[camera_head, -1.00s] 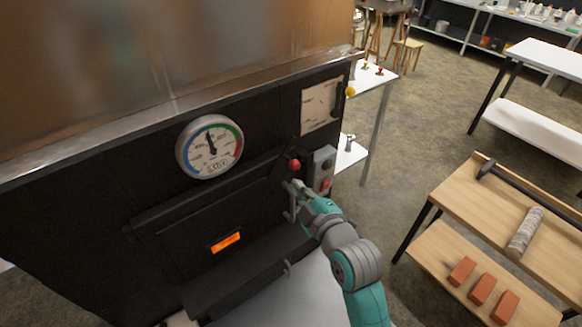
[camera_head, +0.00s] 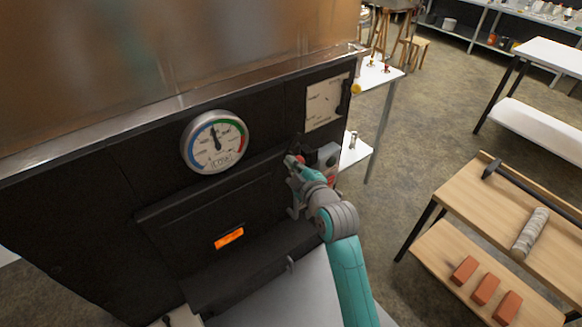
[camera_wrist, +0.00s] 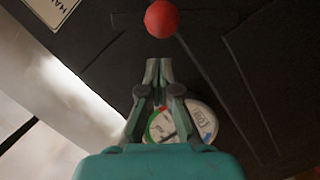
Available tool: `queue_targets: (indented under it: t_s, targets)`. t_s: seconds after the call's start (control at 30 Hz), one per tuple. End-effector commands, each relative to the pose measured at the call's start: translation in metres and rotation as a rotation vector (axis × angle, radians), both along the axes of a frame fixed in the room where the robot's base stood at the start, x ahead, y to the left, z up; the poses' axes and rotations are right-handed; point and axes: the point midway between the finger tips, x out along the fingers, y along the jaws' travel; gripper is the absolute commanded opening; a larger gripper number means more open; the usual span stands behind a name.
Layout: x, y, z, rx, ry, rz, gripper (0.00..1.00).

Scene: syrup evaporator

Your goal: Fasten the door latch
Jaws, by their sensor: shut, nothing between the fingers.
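The black firebox door (camera_head: 190,215) lies flat in the front of the black evaporator and looks closed. A latch knob, a red ball (camera_wrist: 161,18), shows in the wrist view at the top, just beyond my fingertips. In the head view the knob is mostly hidden behind my gripper (camera_head: 298,170). In the wrist view my gripper (camera_wrist: 158,68) is shut and empty, its fingertips together. A gap shows between the tips and the ball in the picture; the true distance is hard to tell. The latch's lever arm is not clear.
A round gauge (camera_head: 215,142) sits above the door. A grey box (camera_head: 328,157) with a red part is close right of my gripper. A wooden bench (camera_head: 478,205) with bricks stands at the right, with open floor between.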

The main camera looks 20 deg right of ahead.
Motion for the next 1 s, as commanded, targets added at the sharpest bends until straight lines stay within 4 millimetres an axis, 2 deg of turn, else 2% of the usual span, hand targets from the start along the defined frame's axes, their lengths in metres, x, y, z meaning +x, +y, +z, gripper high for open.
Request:
queue_targets:
  t_s: [0.2,1.0]
  targets:
    - [0.004,-0.012,-0.009,-0.001,-0.001,0.0,0.0]
    - [0.006,-0.019,-0.011,0.063,0.02,0.0,0.0]
